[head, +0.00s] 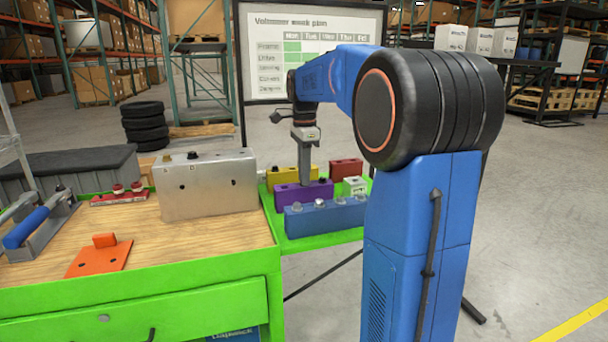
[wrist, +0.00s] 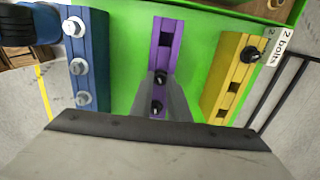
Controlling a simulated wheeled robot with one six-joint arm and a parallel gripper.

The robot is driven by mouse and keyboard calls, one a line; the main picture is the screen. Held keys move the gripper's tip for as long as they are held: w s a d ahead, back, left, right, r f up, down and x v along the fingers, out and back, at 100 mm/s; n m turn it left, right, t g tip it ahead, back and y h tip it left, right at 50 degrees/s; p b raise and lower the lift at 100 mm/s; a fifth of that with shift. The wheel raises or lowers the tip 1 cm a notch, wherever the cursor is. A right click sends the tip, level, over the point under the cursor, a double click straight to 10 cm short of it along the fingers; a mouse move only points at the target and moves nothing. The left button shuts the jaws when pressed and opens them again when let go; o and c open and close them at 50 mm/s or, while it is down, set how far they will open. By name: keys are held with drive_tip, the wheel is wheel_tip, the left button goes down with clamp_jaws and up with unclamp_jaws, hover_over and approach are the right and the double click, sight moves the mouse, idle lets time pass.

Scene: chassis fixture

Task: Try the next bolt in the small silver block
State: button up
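The purple block (head: 290,196) holds a dark bolt (head: 322,180) at its right end. In the wrist view, the purple block (wrist: 165,50) shows an empty hole near its top end and two dark bolts lower down. My gripper (wrist: 161,76) points down at the purple block, its fingers either side of the upper bolt; whether they press on it I cannot tell. In the head view, my gripper (head: 306,183) is at the block's middle. A silver block (head: 208,188) stands on the wooden top with dark bolts at its top edge. A smaller pale block (head: 354,187) stands near the red block.
A blue block (head: 325,218) with silver bolts is nearest, and a yellow block (head: 292,174) with a dark bolt (wrist: 250,54) lies beyond. A "2 bolts" card (wrist: 280,45) is beside it. A red block (head: 346,168), orange bracket (head: 98,260) and blue-handled clamp (head: 27,228) stand around.

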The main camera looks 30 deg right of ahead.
drive_tip(key=shift+r, duration=0.15)
clamp_jaws()
wheel_tip(320, 180, up, 8)
idle(0.8)
drive_tip(key=shift+r, duration=0.1)
